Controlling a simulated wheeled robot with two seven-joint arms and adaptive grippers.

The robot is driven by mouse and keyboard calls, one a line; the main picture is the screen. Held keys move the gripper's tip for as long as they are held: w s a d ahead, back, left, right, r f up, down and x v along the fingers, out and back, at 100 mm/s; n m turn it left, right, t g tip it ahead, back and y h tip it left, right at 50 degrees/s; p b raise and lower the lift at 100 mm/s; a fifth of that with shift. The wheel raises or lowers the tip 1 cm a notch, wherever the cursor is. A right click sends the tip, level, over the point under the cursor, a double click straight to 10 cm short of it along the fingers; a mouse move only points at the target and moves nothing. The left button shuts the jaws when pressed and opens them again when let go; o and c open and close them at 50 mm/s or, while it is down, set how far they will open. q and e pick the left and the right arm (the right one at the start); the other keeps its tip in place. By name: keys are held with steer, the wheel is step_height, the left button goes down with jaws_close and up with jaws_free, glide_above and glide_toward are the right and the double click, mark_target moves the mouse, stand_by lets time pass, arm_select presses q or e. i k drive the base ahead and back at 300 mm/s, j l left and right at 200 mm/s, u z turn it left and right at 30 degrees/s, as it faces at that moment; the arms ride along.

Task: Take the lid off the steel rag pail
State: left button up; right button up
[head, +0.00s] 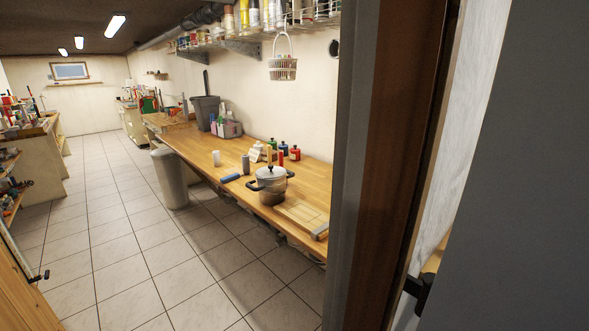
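A tall grey metal bin (170,180) stands upright on the tiled floor, against the near side of the wooden workbench. It looks like the steel rag pail; its top is partly under the bench edge, and I cannot make out the lid clearly. A steel pot (271,180) with dark side handles and a knobbed lid sits on the bench farther right. Neither of my grippers is in view.
A door frame (385,150) fills the right of the view. The wooden workbench (205,157) runs along the right wall, with bottles and a cutting board (303,215). Shelving (30,140) stands at left. The tiled floor (110,230) between is clear.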

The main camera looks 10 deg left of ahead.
mark_target(271, 171)
steer(key=i+j+z, duration=0.2)
steer(key=j, duration=0.15)
steer(key=j+z, duration=0.2)
steer(key=j, duration=0.15)
steer(key=j+z, duration=0.2)
steer(key=j, duration=0.15)
steer(key=i+j+z, duration=0.2)
steer(key=j, duration=0.4)
steer(key=j+z, duration=0.15)
steer(key=j, duration=0.45)
